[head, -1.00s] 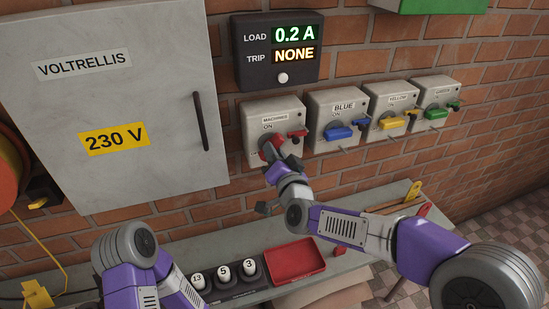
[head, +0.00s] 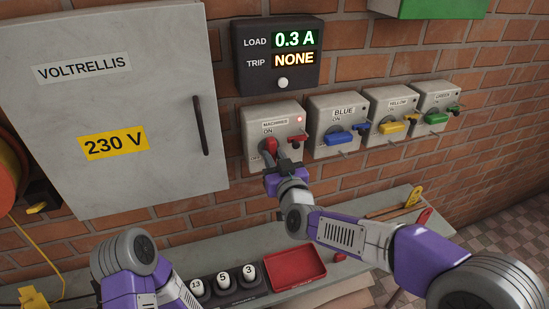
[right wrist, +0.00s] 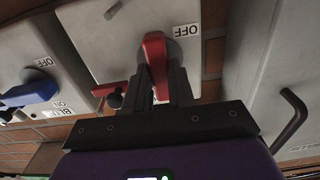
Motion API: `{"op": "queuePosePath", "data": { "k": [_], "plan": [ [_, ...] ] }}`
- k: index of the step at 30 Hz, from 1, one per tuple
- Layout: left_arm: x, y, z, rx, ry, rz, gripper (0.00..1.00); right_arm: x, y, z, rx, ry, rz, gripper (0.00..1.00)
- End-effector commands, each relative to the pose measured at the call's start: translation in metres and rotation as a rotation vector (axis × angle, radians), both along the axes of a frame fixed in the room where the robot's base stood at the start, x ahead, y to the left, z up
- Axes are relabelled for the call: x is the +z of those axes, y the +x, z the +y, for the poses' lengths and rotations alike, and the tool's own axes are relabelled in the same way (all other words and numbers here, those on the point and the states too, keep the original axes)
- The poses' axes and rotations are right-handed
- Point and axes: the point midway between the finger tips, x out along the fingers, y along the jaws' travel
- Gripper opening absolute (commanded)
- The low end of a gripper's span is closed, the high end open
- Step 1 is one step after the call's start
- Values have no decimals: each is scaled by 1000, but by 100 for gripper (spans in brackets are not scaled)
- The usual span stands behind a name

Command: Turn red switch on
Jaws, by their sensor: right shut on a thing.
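The red switch handle (head: 270,147) is on the grey box labelled MACHINES (head: 259,118), leftmost in a row of switch boxes. The handle stands close to upright, near the ON mark, and a small red light (head: 299,119) on the box is lit. My right gripper (head: 273,160) is at the handle from below. In the right wrist view the red handle (right wrist: 155,50) lies between the two dark fingers (right wrist: 163,88), which are shut on it. My left arm shows at lower left; its gripper is out of view.
Blue (head: 339,137), yellow (head: 391,128) and green (head: 436,118) handles sit on boxes to the right. A display (head: 278,50) above reads LOAD 0.3 A, TRIP NONE. A grey cabinet (head: 105,190) stands left; a red tray (head: 285,286) lies on the shelf below.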

Motion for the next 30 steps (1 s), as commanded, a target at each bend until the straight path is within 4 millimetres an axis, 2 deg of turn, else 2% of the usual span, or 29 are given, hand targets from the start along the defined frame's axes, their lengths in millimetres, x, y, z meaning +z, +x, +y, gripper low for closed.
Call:
{"op": "queuePosePath", "data": {
  "k": [16,17,21,22,30],
  "plan": [
    [0,0,0,0,0,0,72,1,0,0,0,-27,-11,0],
    [0,0,0,0,0,0,72,1,0,0,0,-28,-11,25],
    [0,0,0,0,0,0,72,1,0,0,0,-26,-11,46],
    [0,0,0,0,0,0,72,0,0,0,0,-26,-11,49],
    [0,0,0,0,0,0,72,0,-1,0,0,-24,-9,49]
  ]
}}
